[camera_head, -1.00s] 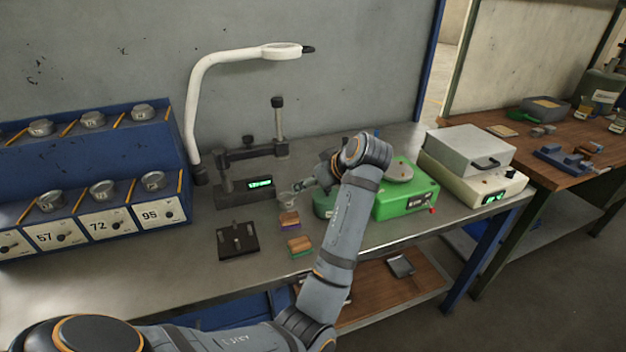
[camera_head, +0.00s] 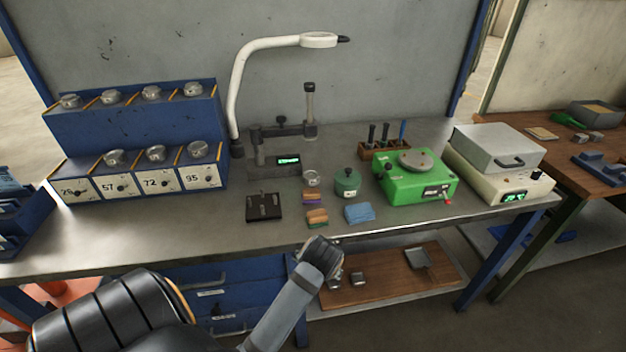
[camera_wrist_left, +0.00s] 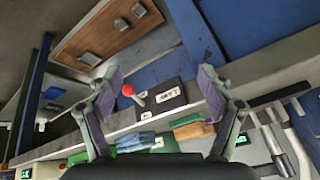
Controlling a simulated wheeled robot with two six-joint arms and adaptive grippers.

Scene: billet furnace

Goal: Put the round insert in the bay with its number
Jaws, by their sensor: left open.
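A small round silver insert (camera_head: 312,178) stands on the bench in front of the digital gauge (camera_head: 288,160), beside the green jar (camera_head: 347,183). The numbered bays are in the blue rack (camera_head: 135,130) at left. Its lower plates read 57 (camera_head: 108,186), 72 (camera_head: 157,181) and 95 (camera_head: 198,177); the leftmost number is hard to read. Round silver pieces sit in both tiers. My left arm ends in front of the bench edge, its fingers hidden in the head view. In the left wrist view my left gripper (camera_wrist_left: 160,82) is open, with nothing between its fingers.
A black fixture (camera_head: 264,207), colored blocks (camera_head: 316,217) and a blue cloth (camera_head: 359,212) lie near the front. A green machine (camera_head: 415,180) and a white scale (camera_head: 497,185) stand right. A lamp (camera_head: 240,95) rises behind.

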